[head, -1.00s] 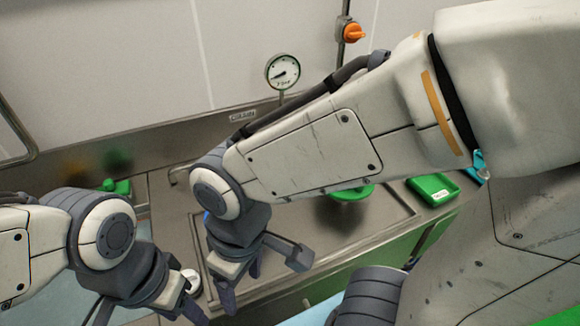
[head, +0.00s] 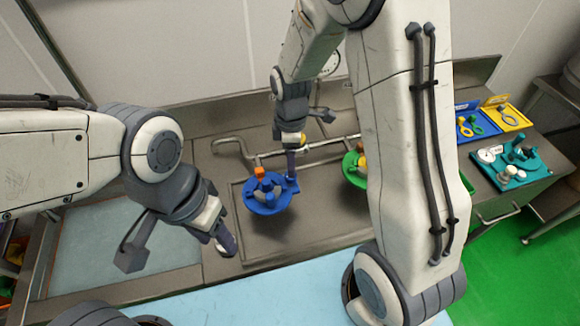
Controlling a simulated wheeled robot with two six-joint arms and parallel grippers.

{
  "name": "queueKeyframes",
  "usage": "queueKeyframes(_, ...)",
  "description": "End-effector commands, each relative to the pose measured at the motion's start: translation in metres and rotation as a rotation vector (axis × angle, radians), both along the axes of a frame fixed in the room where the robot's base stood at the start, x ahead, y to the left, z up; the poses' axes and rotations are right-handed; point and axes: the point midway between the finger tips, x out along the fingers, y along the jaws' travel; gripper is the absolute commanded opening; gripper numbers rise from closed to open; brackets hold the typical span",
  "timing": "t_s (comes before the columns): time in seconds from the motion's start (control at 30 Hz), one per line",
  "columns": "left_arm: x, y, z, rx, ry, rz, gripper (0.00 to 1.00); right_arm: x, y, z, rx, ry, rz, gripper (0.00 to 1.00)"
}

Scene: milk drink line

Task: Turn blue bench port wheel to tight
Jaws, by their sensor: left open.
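The blue port wheel (head: 266,206) lies on the steel bench in the middle of the head view. It has upright blue knobs and an orange block on top. My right gripper (head: 291,182) points down at the wheel's right rim. Its fingers overlap there in the picture, and I cannot tell whether they touch the rim or are open. My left gripper (head: 222,238) is open, low over the bench, left of the wheel and apart from it. A small white round piece shows at its fingertips.
A green wheel (head: 352,166) sits to the right, partly hidden by my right arm. Pipes (head: 235,143) run behind the blue wheel. A teal tray (head: 520,172) and blue and yellow bins (head: 506,117) stand at the right. The bench front beside the blue wheel is clear.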

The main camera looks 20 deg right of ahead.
Motion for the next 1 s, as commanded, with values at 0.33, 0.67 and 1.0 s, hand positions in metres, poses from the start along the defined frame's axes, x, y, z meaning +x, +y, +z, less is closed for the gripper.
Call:
queueKeyframes(0.33,0.0,0.0,0.01,0.0,0.0,0.001,0.5,0.0,0.001,-0.046,0.001,0.002,-0.001,0.71)
queueKeyframes(0.67,0.0,0.0,0.01,0.0,0.0,0.0,0.5,0.0,0.001,-0.051,0.001,-0.001,-0.001,0.71)
queueKeyframes(1.0,0.0,0.0,0.01,0.0,0.0,0.0,0.5,0.0,0.001,-0.05,0.001,-0.001,-0.002,0.0)
